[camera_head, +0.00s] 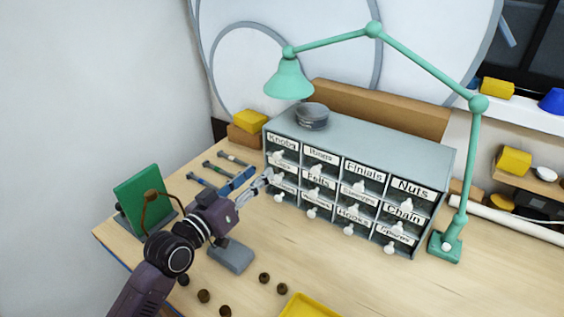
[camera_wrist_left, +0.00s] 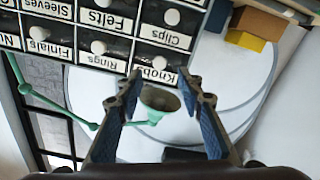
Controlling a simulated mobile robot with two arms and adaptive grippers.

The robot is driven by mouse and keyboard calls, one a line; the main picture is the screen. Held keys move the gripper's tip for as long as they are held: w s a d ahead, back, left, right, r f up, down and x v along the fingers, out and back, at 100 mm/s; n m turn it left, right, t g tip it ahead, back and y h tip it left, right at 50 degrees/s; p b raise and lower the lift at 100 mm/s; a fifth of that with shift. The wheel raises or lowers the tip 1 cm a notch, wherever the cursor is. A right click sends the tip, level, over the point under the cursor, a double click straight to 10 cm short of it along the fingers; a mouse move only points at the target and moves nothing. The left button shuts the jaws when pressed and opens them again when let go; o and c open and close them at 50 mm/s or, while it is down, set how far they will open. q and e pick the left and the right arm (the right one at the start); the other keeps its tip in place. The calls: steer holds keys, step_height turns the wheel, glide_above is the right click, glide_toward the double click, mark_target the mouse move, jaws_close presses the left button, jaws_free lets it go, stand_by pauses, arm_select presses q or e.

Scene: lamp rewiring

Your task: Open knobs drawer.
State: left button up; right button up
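The knobs drawer (camera_head: 282,143) is at the top left of the grey-blue drawer cabinet (camera_head: 365,133), with a white label and a small pale pull. It looks shut. In the left wrist view, the picture is upside down and the knobs drawer's label (camera_wrist_left: 153,74) and white pull (camera_wrist_left: 160,62) show just beyond the fingertips. My left gripper (camera_head: 264,179) is open and empty in front of the cabinet's left column. Its two fingers (camera_wrist_left: 160,84) stand apart, with no visible contact with the pull. My right gripper is in neither view.
A green desk lamp (camera_head: 289,80) arches over the cabinet. A round grey tin (camera_head: 312,116) sits on top. Left are tools (camera_head: 216,167) and a green board (camera_head: 145,199). A grey block (camera_head: 232,256), small brown pieces and a yellow tray (camera_head: 310,307) lie in front.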

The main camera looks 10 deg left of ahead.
mark_target(276, 157)
arm_select(q)
steer(key=x, duration=0.2)
steer(key=p+x, duration=0.1)
steer(key=x, duration=0.1)
steer(key=shift+r+p, duration=0.3)
steer(key=shift+r, duration=0.1)
steer(key=x, duration=0.3)
steer(key=shift+f, duration=0.25)
steer(key=shift+w+p, duration=0.15)
steer(key=shift+p, duration=0.15)
jaws_close()
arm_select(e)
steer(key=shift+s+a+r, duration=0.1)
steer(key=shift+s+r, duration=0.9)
